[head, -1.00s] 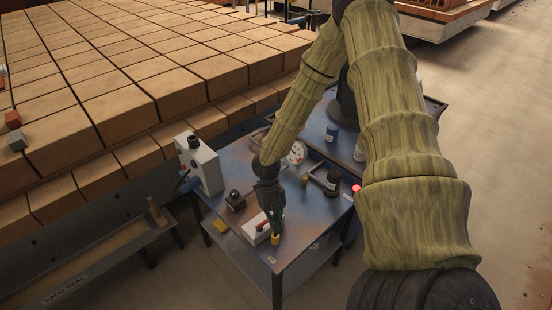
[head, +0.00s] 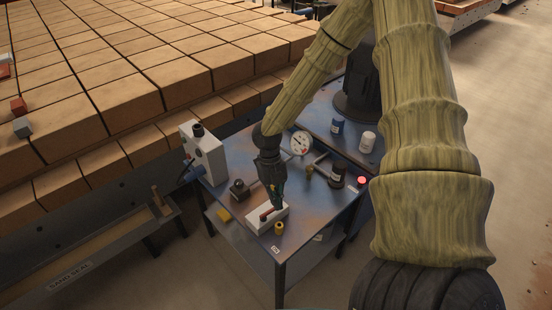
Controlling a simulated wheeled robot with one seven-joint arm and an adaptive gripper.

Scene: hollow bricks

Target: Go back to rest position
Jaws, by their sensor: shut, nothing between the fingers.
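My gripper (head: 275,203) is shut and empty. It points down over the metal work table (head: 235,228), just above a white box with a red-brown handle (head: 262,219). I cannot tell whether the fingertips touch the box. My arm comes in from the right of the view and bends down to the table.
A grey control box (head: 203,155) stands at the table's left. A gauge (head: 301,143), a dark cylinder (head: 338,172), a red button (head: 362,181), a white canister (head: 367,142) and a blue canister (head: 337,125) stand right. Brick stacks (head: 140,95) fill the left. Open floor (head: 510,170) lies right.

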